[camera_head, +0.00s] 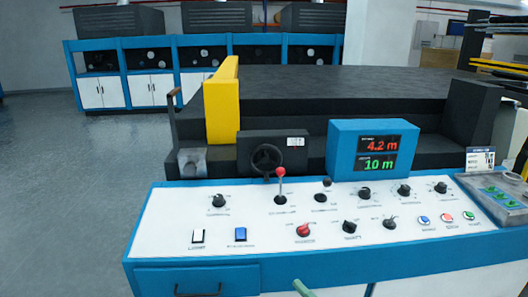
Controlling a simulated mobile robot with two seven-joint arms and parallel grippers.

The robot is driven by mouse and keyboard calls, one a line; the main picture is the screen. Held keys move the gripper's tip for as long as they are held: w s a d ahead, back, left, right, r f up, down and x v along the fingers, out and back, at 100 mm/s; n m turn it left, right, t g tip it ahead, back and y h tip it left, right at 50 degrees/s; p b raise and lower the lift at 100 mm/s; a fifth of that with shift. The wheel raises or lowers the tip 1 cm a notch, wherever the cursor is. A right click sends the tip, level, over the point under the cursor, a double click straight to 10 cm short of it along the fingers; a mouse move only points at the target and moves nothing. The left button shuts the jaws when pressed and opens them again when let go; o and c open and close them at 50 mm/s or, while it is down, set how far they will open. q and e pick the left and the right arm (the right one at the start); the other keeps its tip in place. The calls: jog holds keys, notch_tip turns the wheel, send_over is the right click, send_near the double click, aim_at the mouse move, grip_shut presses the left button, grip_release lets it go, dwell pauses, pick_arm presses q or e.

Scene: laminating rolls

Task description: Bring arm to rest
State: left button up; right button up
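Neither of my grippers can be made out clearly in the head view. A pale green rod-like piece (303,288) pokes up at the bottom edge, and I cannot tell what it belongs to. A dark slanted piece (521,156) shows at the right edge beside the small panel, also too cut off to identify. The white control panel (270,250) with blue edges spans the front. It carries a lever with a red knob (281,172), several black knobs, a red knob (303,230) and coloured push buttons (446,217).
A blue display box (342,150) reads 4.2 m and 10 m. A black handwheel (266,158) and a yellow upright (222,103) stand behind the panel. A grey panel with green buttons (497,199) is at the right. Open floor (70,190) lies at the left.

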jog(key=s+d+f+m+g+h, duration=0.3)
jog(key=s+d+f+m+h, duration=0.2)
jog(key=s+f+m, duration=0.4)
jog(key=s+d+f+m+g+h, duration=0.3)
jog(key=s+d+f+m+h, duration=0.1)
jog(key=s+f+m, duration=0.6)
notch_tip(320, 180, down, 3)
jog(key=shift+s+d+r+m+h, duration=0.1)
jog(key=shift+s+d+m+h, duration=0.05)
jog(key=shift+d+m+h, duration=0.35)
jog(key=shift+a, duration=0.1)
jog(key=shift+c, duration=0.4)
